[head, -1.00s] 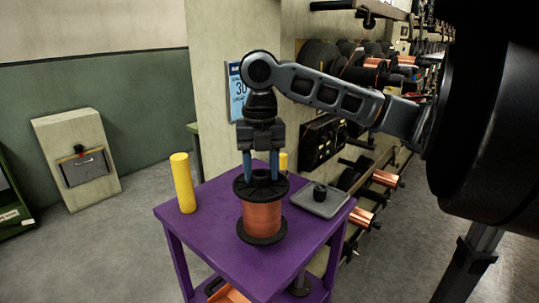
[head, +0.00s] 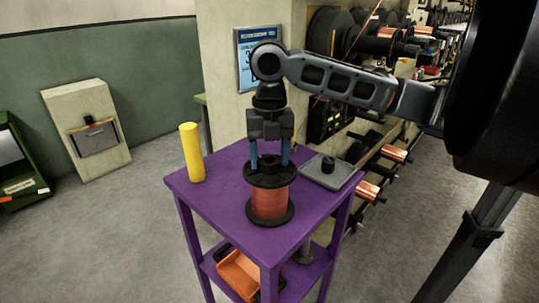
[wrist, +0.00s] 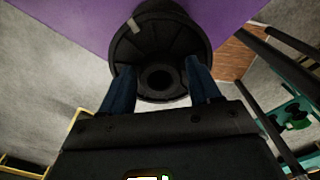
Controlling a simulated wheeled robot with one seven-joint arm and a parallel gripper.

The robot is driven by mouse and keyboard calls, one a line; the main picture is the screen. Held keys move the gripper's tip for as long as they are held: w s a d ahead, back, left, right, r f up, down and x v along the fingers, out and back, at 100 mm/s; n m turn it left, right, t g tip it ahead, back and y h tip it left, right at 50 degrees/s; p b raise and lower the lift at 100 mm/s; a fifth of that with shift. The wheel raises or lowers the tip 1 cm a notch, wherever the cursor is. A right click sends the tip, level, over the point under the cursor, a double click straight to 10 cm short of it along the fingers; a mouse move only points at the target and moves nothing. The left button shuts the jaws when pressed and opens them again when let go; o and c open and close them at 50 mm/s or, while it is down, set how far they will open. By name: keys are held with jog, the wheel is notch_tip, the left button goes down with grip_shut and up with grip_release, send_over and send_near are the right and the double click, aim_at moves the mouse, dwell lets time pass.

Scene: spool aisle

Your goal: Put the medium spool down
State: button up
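The medium spool (head: 269,198) has copper-coloured winding between black flanges and stands upright on the purple cart top (head: 225,190). Its upper flange and dark centre hole show in the wrist view (wrist: 160,78). My gripper (head: 270,164) is directly above the spool and points down. Its two blue fingers are spread apart and reach the upper flange, one on each side of the centre. In the wrist view the fingers (wrist: 161,68) look open, with the hub hole between them. Whether a fingertip still touches the spool is hard to tell.
A yellow cylinder (head: 192,152) stands at the cart's left. A grey tray (head: 345,183) with a small black piece lies at its right. An orange bin (head: 240,272) is on the lower shelf. Racks of spools (head: 395,153) line the right side. The cart's front left is clear.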

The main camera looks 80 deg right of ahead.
jog(key=shift+o, duration=1)
